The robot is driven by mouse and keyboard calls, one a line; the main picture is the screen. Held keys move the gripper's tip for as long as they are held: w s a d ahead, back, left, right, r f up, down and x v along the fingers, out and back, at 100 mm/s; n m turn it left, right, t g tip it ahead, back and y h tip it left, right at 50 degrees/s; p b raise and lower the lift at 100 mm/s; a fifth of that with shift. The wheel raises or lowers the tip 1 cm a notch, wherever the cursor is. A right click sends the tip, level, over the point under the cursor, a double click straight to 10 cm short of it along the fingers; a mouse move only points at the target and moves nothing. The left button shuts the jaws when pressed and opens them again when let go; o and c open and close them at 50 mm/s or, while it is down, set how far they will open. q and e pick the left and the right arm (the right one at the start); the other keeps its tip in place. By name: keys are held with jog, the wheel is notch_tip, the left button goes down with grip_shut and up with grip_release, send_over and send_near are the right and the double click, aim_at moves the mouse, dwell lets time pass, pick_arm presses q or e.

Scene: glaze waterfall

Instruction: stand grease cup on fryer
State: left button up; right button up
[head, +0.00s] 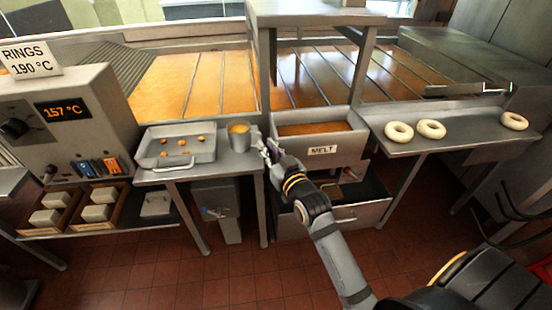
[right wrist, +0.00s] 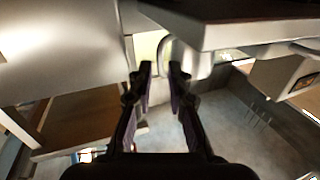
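The grease cup (head: 240,135), a small grey metal cup with yellow-orange contents, stands upright on the small steel table (head: 170,175), right of a tray. My right gripper (head: 266,150) is just right of the cup at the table's edge. In the right wrist view, my right gripper (right wrist: 162,72) has its fingers parted, with the cup's pale curved handle (right wrist: 164,48) just beyond or between the tips; I cannot tell whether they touch it. The fryer (head: 75,110) is a grey box at the left with a 157 °C display. My left gripper is not in view.
A tray (head: 205,155) with several small brown bits fills much of the small table. The MELT pan (head: 345,150) is right of my gripper. Rings lie on the right shelf (head: 460,135). A RINGS 190 °C sign (head: 28,60) stands on the fryer's top.

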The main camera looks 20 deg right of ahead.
jog(key=s, duration=0.7)
jog(key=shift+s+d, duration=0.15)
jog(key=shift+s, duration=0.2)
jog(key=s+d+f+g, duration=0.2)
jog(key=f+g, duration=0.1)
jog(key=f, duration=1.1)
jog(key=s+d+f+g+h, duration=0.1)
jog(key=s+f+g, duration=0.15)
jog(key=f, duration=1.15)
jog(key=s+d+f+g, duration=0.2)
jog(key=f+g, duration=0.1)
jog(key=f, duration=1.1)
jog(key=s+f+g, duration=0.2)
jog(key=s+f, duration=0.5)
jog(key=s, duration=0.3)
jog(key=s+d+f+g, duration=0.1)
jog(key=s+f+g, duration=0.2)
jog(key=s+f, duration=0.4)
jog(key=s+f+g, duration=0.3)
jog(key=s+f, duration=0.4)
jog(key=s, duration=0.7)
jog(key=shift+s+d+f+h, duration=0.15)
jog(key=shift+f+h, duration=0.1)
jog(key=shift+h, duration=0.15)
